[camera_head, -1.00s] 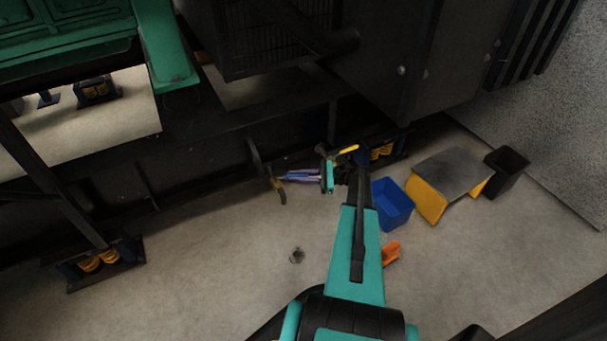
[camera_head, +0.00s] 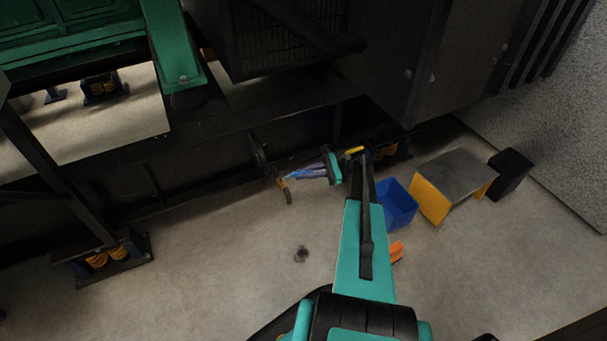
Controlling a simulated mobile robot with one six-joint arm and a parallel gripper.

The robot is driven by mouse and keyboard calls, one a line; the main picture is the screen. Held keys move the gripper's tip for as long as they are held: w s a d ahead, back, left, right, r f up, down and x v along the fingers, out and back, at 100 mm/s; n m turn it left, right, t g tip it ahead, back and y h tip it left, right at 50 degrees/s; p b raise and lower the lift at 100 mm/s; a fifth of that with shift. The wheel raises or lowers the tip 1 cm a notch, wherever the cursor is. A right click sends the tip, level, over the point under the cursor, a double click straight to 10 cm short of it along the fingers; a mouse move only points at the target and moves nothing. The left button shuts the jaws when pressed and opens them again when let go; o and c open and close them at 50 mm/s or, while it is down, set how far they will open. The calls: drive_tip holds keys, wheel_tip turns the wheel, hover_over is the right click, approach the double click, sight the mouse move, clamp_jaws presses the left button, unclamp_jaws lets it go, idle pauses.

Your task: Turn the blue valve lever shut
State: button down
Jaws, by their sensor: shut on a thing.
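A small valve (camera_head: 284,187) with a brass-yellow part and a greyish end sits low beside the dark frame of the genset, left of my gripper. My gripper (camera_head: 292,176) reaches to it from the right, with long purple-blue fingers running down and left from the teal wrist. The fingers are shut on a light-blue piece at the valve, which looks like the blue lever (camera_head: 296,175). It is small and partly covered by the fingers, so its exact angle cannot be told.
A blue bin (camera_head: 398,205) and an orange object (camera_head: 397,252) lie right of my arm. A grey-topped yellow step (camera_head: 455,175) and a black bin (camera_head: 510,173) stand farther right. A dark round spot (camera_head: 301,254) marks the open floor.

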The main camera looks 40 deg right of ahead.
drive_tip(key=shift+w+a+g, duration=0.1)
drive_tip(key=shift+a+g, duration=0.2)
drive_tip(key=shift+a, duration=0.25)
drive_tip(key=c, duration=1.7)
unclamp_jaws()
drive_tip(key=shift+d, duration=0.1)
drive_tip(key=shift+d+r, duration=0.1)
drive_tip(key=shift+r, duration=0.05)
